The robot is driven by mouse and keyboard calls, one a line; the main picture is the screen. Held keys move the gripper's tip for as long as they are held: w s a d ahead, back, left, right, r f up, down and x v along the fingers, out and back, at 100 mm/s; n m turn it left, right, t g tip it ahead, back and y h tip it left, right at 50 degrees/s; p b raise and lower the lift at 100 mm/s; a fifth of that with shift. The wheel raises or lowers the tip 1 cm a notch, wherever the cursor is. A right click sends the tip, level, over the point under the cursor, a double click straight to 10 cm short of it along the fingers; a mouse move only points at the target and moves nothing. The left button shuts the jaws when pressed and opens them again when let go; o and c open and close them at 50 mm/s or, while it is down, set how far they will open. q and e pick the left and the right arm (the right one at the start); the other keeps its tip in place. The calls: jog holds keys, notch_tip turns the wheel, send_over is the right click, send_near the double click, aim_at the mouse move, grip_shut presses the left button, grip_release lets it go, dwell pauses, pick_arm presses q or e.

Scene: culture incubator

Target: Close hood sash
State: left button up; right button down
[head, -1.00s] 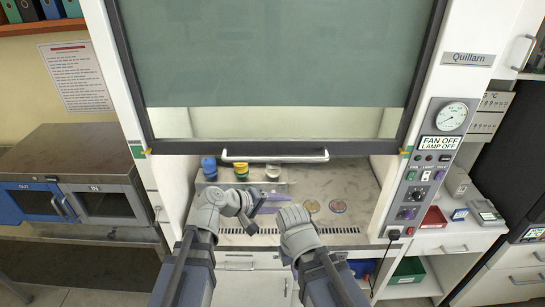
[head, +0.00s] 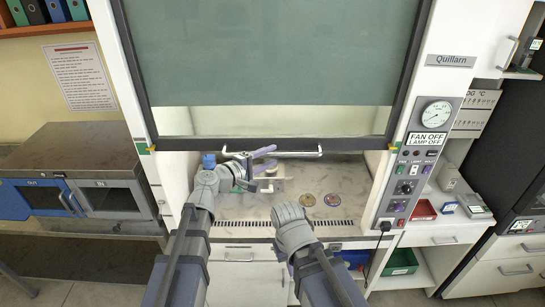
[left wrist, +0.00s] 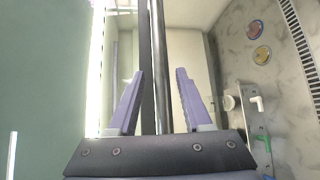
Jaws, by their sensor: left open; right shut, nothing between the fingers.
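The hood sash (head: 275,55) is a grey-green pane in a dark frame, raised, with an open gap between its lower edge and the worktop. Its light handle bar (head: 305,154) runs along the lower frame. My left gripper (head: 272,158) is open at the left half of the handle. In the left wrist view its purple fingers (left wrist: 158,95) stand apart, with the dark frame edge and a light bar showing between them; contact cannot be told. My right gripper (head: 291,212) is shut and low in front of the worktop, its fingers hard to make out.
The hood worktop (head: 265,207) holds two coloured discs (head: 319,200), a blue-capped bottle (head: 209,161) and a white item (head: 272,171) near my left gripper. A control panel (head: 418,165) stands at right. Ovens (head: 75,180) are at left.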

pick_arm(q)
jog(key=shift+x, duration=0.85)
grip_shut()
dwell(0.9)
